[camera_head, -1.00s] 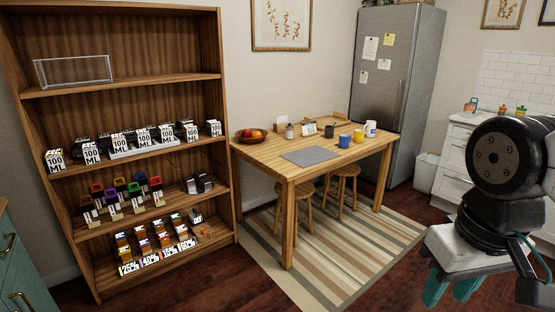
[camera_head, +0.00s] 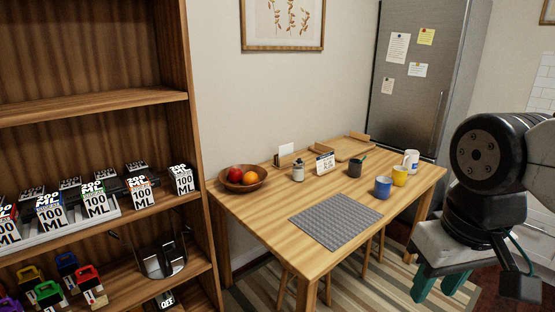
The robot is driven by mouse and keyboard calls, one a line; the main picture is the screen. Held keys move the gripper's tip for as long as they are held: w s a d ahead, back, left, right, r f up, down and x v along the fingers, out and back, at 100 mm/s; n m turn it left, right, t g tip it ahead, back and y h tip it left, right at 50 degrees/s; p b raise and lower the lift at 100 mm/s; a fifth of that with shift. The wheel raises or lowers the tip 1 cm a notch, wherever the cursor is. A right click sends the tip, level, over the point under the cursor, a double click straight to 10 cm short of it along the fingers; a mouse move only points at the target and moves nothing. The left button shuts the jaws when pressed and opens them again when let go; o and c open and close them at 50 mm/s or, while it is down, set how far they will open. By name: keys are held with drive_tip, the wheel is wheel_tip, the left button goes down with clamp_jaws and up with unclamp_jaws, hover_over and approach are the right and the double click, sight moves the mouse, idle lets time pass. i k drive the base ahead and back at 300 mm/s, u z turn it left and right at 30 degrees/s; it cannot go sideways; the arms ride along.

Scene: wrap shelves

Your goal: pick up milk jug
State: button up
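A small white vessel with a handle (camera_head: 411,161) stands upright at the table's right end, behind the yellow mug. It is the most jug-like thing in view, but it is too small to tell surely whether it is the milk jug. My gripper (camera_head: 440,284) hangs at the lower right, in front of the table, with its teal fingers pointing down. The fingers stand apart with nothing visible between them; their tips are well away from the white vessel.
The wooden table (camera_head: 262,222) also holds a blue mug (camera_head: 382,187), a yellow mug (camera_head: 400,176), a dark cup (camera_head: 359,167), a grey-white jar (camera_head: 298,171), a fruit bowl (camera_head: 232,186) and a bare grey mat (camera_head: 336,221). A loaded shelf (camera_head: 203,150) stands left, a fridge (camera_head: 432,85) behind.

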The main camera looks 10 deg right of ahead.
sight(411, 157)
drive_tip(key=i, duration=0.65)
drive_tip(key=z, duration=2.2)
drive_tip(key=i, duration=3.05)
drive_tip(key=u, duration=2.65)
